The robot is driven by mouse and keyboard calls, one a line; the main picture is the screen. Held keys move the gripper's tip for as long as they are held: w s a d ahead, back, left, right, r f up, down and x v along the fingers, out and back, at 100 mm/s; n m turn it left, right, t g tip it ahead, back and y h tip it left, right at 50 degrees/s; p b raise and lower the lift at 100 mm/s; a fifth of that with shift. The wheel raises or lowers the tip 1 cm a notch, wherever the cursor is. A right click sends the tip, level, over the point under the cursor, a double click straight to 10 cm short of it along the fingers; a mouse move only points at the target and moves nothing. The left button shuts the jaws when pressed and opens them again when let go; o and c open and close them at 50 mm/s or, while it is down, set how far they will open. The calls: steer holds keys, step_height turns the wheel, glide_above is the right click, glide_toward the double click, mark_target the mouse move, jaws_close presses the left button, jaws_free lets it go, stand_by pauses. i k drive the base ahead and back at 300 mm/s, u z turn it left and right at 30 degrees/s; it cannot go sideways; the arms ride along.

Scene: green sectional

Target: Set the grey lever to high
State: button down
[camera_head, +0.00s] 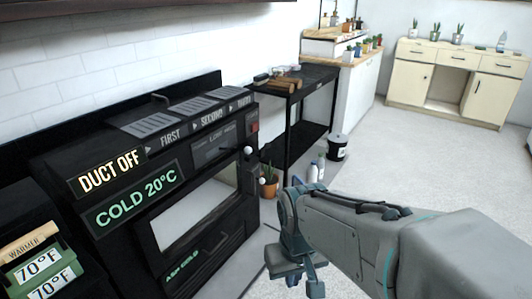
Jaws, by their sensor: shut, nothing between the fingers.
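A warmer box (45,262) reading 70°F is at the lower left. Behind my arm are a black rack (312,110), a potted plant (268,186), white bottles (313,171) and a black bucket (338,148). The pale floor (400,140) at the right is clear.

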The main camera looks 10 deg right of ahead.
mark_target(248, 151)
steer(key=z, duration=0.3)
steer(key=k, duration=0.65)
steer(key=u, duration=0.65)
steer(key=i, duration=1.5)
steer(key=z, duration=0.2)
